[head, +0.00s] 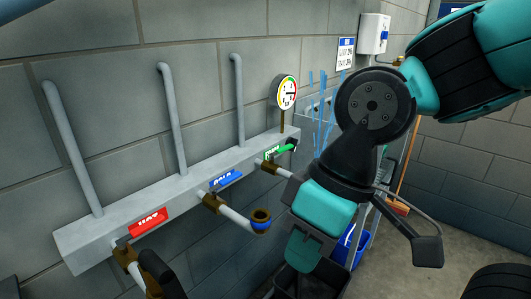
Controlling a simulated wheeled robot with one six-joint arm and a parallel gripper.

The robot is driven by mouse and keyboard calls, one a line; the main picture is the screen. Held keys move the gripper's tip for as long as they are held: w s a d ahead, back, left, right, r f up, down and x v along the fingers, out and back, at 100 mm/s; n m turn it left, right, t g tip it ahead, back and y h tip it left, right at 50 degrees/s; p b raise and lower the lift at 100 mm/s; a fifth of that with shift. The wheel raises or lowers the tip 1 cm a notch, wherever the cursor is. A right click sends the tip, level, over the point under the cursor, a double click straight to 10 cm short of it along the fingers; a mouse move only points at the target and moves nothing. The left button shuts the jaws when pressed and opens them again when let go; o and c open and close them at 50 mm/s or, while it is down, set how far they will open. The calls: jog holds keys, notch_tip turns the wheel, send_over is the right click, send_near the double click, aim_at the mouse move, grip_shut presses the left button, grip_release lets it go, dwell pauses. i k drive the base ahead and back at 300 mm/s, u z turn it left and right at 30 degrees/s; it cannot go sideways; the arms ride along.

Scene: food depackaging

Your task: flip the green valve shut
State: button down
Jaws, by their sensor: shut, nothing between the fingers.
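My gripper (303,250) is in front of the wall, below and to the right of the green valve, pointing down. It is shut and empty, and apart from the valve. My arm hides the outlet below the green valve in part.
A red HOT label (149,221) and a blue COLD label (226,179) mark the other outlets. The cold pipe (238,220) juts out left of my gripper. A round gauge (286,93) stands above the green valve. A broom (398,208) and dark bin (305,281) are near.

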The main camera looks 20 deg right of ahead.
aim_at(283, 148)
jog(key=u, duration=1.5)
jog(key=k, duration=0.55)
jog(key=z, duration=1.35)
jog(key=i, duration=0.5)
jog(key=u, duration=0.05)
